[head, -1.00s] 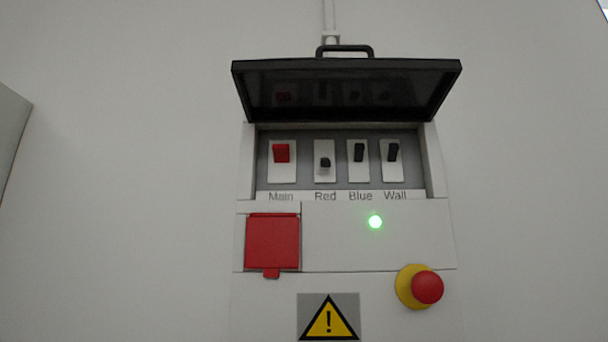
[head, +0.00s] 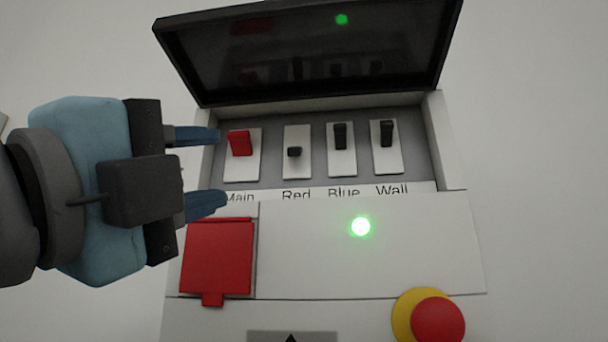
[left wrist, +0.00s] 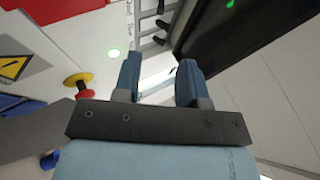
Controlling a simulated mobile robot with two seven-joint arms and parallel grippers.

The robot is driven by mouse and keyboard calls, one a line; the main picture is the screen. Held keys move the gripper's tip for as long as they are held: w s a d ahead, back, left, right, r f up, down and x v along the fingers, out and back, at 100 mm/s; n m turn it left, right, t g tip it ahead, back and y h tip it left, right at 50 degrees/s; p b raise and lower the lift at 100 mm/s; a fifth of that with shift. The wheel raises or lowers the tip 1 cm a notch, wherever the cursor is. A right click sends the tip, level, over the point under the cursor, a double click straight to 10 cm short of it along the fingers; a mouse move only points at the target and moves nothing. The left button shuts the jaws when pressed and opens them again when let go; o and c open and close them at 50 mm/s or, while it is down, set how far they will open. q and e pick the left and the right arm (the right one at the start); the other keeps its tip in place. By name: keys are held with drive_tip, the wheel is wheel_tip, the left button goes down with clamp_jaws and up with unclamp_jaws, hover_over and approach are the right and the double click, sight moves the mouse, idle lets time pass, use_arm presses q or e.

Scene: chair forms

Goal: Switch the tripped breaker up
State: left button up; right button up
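The breaker panel has a row of switches under a raised dark lid (head: 310,50). The breaker labelled Red (head: 295,151) has its black lever low, while the Blue breaker (head: 341,137) and Wall breaker (head: 387,134) have theirs up. The red Main switch (head: 240,143) is also up. My left gripper (head: 211,170) is open and empty, its blue fingers apart at the left edge of the switch recess, left of the Red breaker. In the left wrist view the open fingers (left wrist: 160,82) point toward the panel. My right gripper is not in view.
Below the switches are a red socket cover (head: 217,258), a lit green lamp (head: 361,227) and a red emergency button (head: 437,320) on a yellow base. The lid overhangs the recess. The wall right of the panel is clear.

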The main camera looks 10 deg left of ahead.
sight(292, 152)
use_arm(q)
drive_tip(key=p+x, duration=0.5)
drive_tip(key=x, duration=0.7)
drive_tip(key=shift+a+r+p, duration=0.1)
drive_tip(key=shift+r+p, duration=0.1)
drive_tip(key=shift+p, duration=0.15)
drive_tip(key=shift+w+d+r, duration=0.15)
drive_tip(key=shift+w+d, duration=0.15)
drive_tip(key=shift+w, duration=0.25)
drive_tip(key=shift+c, duration=0.4)
clamp_jaws()
